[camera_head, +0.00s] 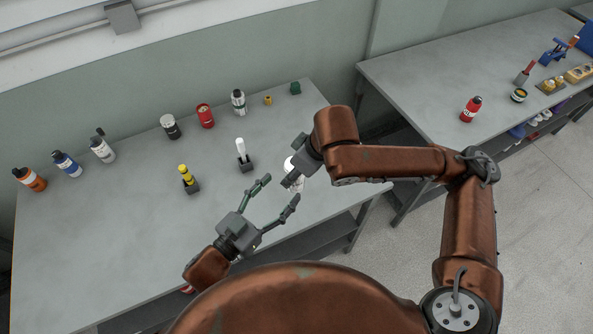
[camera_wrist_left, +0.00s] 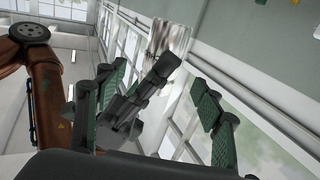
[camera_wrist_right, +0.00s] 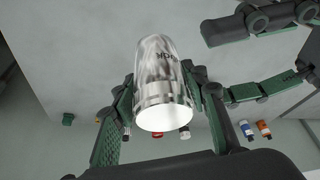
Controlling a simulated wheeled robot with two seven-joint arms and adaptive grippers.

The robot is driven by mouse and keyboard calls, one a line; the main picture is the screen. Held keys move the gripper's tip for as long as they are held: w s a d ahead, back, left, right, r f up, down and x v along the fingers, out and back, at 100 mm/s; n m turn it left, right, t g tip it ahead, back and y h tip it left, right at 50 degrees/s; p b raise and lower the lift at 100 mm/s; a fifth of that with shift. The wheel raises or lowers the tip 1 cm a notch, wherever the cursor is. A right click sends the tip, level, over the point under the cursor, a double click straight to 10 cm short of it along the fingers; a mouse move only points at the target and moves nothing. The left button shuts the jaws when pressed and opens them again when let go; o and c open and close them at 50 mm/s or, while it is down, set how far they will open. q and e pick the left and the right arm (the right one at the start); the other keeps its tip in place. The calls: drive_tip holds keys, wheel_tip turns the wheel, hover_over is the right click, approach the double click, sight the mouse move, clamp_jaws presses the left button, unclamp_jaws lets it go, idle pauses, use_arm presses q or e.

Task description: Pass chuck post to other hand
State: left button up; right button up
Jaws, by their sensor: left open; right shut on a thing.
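The chuck post, a shiny metal cylinder, shows clearly in the right wrist view (camera_wrist_right: 161,80), and partly in the head view (camera_head: 299,185), where my right gripper covers much of it. My right gripper (camera_head: 291,181) is shut on it, holding it above the bench's right front edge. In the left wrist view the post (camera_wrist_left: 170,40) stands beyond my right gripper's dark fingers. My left gripper (camera_head: 281,188) is open and empty, its spread fingers pointing at the post from the lower left. In the right wrist view its fingertips are close beside the post, apparently not gripping it.
The grey bench (camera_head: 110,240) carries a yellow tool in a block (camera_head: 187,178), a white-handled tool in a block (camera_head: 242,152), and several bottles and cans along the back, including a red can (camera_head: 205,116). A second bench (camera_head: 430,90) stands right with a red bottle (camera_head: 470,109).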

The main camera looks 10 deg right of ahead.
use_arm(q)
drive_tip(key=x, duration=0.8)
drive_tip(key=shift+d, duration=0.1)
drive_tip(key=shift+c, duration=0.7)
drive_tip(key=shift+s, duration=0.1)
drive_tip(key=c, duration=1.1)
drive_tip(key=shift+c, duration=0.7)
use_arm(e)
drive_tip(key=o, duration=1.3)
